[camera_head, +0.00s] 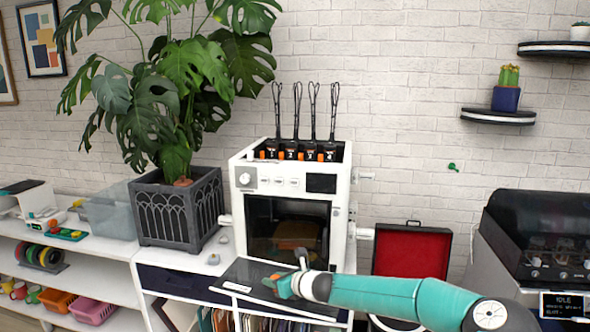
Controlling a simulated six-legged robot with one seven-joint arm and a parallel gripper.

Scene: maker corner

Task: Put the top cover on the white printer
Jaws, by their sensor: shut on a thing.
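The white printer (240,208) stands on the white cabinet in the middle of the view. Its top is open, and several black numbered units with looped cables (297,150) show inside the rim. A flat dark panel with a pale edge, which looks like the top cover (245,272), is in front of the printer, low at the cabinet's front. My gripper (277,284) reaches in from the right and is shut on this panel near its middle. The fingertips are small in view, and my arm hides part of the panel's right side. I cannot tell whether the panel touches the cabinet top.
A plant in a dark planter (183,212) stands close left of the printer. An open case with red lining (411,252) is to its right, then a dark-lidded machine (540,240). Wall shelves (498,116) are at upper right. Space above the printer's cables is clear.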

